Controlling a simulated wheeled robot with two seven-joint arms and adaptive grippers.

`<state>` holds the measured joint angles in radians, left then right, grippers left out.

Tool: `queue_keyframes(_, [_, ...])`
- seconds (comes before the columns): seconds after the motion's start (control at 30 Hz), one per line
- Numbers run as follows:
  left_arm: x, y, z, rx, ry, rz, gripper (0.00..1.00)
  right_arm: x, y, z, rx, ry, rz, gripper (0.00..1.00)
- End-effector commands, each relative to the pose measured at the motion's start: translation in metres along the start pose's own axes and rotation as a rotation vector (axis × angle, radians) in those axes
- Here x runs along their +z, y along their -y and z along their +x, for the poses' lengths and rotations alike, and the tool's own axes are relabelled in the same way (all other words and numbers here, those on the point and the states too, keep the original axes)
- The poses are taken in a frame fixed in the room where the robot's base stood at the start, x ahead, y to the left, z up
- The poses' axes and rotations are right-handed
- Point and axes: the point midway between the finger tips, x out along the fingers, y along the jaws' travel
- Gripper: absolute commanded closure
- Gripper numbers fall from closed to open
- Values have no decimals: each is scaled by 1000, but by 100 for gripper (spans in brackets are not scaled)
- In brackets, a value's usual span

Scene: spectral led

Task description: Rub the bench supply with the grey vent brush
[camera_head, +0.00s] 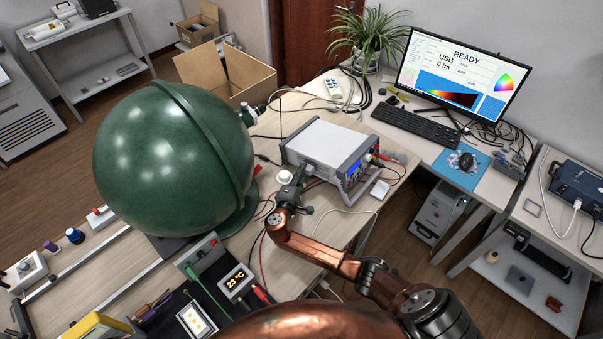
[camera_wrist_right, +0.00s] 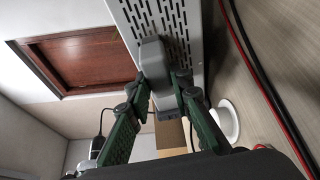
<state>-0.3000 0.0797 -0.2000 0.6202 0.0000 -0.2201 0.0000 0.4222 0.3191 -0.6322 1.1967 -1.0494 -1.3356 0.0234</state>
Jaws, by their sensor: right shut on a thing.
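The bench supply (camera_head: 325,145) is a light grey box with a blue display on its front, standing on the bench right of the green sphere. Its slotted vent side (camera_wrist_right: 178,18) fills the top of the right wrist view. My right gripper (camera_head: 295,186) is at the supply's near side. In the wrist view its green fingers (camera_wrist_right: 162,92) are shut on the grey vent brush (camera_wrist_right: 152,62). The brush head lies over the vent slots; I cannot tell whether it touches them. The brush is hard to make out in the head view. My left gripper is not in view.
A large green sphere (camera_head: 165,155) stands close on the left. Red and black leads (camera_wrist_right: 262,70) run beside the supply. A white round thing (camera_head: 284,177) sits next to my gripper. A monitor (camera_head: 462,75) and keyboard (camera_head: 414,123) are at the back right.

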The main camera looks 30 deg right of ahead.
Motion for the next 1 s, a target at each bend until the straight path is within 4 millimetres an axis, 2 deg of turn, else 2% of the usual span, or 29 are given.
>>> queue_keyframes(0.27, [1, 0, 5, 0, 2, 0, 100, -5, 1, 2, 1, 0, 1, 100])
queue_keyframes(0.6, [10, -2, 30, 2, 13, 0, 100, -31, 3, 17, -1, 2, 0, 100])
queue_keyframes(1.0, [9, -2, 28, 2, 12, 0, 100, -30, -1, 18, 0, 5, 0, 100])
